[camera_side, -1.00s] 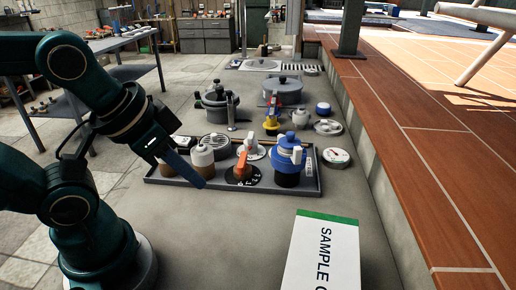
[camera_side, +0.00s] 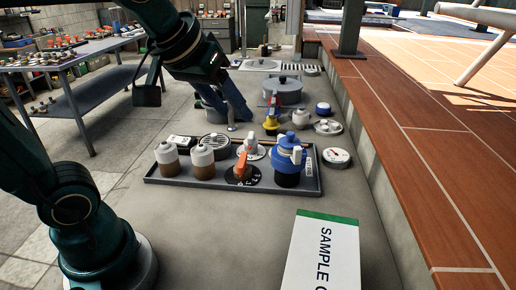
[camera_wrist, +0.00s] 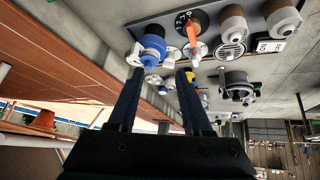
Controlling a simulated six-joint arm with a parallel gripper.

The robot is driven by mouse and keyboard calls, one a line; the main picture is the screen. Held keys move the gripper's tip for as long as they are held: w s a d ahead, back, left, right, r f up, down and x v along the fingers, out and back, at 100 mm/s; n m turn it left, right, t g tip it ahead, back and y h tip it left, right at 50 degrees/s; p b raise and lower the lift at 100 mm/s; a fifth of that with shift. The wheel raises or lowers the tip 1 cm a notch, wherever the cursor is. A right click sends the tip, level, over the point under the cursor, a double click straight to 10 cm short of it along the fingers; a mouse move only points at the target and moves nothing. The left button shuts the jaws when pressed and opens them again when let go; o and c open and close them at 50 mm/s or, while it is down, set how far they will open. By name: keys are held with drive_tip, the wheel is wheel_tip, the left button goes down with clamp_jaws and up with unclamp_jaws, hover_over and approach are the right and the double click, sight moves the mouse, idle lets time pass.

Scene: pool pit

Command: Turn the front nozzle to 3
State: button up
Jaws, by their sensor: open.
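The front nozzle has an orange handle (camera_side: 242,168) on a black dial (camera_side: 254,179) with white marks, in the front of the grey tray. Its handle also shows in the wrist view (camera_wrist: 200,49); the number it points at cannot be told. Behind it is another nozzle on a white dial (camera_side: 259,153). My gripper (camera_side: 240,118) is beyond the tray in the side view, with its fingers slanting down. In the wrist view my gripper (camera_wrist: 160,75) has its fingers apart with nothing held, and the front nozzle lies beyond and right of them.
The tray (camera_side: 210,186) also holds two brown-and-white bottles (camera_side: 203,160) left of the nozzle and a blue-topped valve (camera_side: 287,157) close on its right. Pots, including a lidded grey one (camera_side: 284,91), stand behind. A sample box (camera_side: 322,255) stands in front on the right.

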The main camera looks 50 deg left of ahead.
drive_tip(key=w+a+n+y, duration=0.1)
drive_tip(key=w+a+n, duration=0.1)
drive_tip(key=w+a, duration=0.45)
drive_tip(key=n+g+y, duration=0.1)
drive_tip(key=n+g, duration=0.2)
approach(251, 135)
drive_tip(key=w+r, duration=0.1)
drive_tip(key=w, duration=0.1)
drive_tip(key=shift+g, duration=0.3)
drive_tip(key=x, duration=0.2)
drive_tip(key=s+x, duration=0.1)
drive_tip(key=x, duration=0.5)
drive_tip(key=shift+s+a+f, duration=0.15)
drive_tip(key=shift+s+f, duration=0.1)
drive_tip(key=shift+s, duration=0.05)
drive_tip(key=shift+w+a+f, duration=0.15)
drive_tip(key=shift+f, duration=0.3)
clamp_jaws()
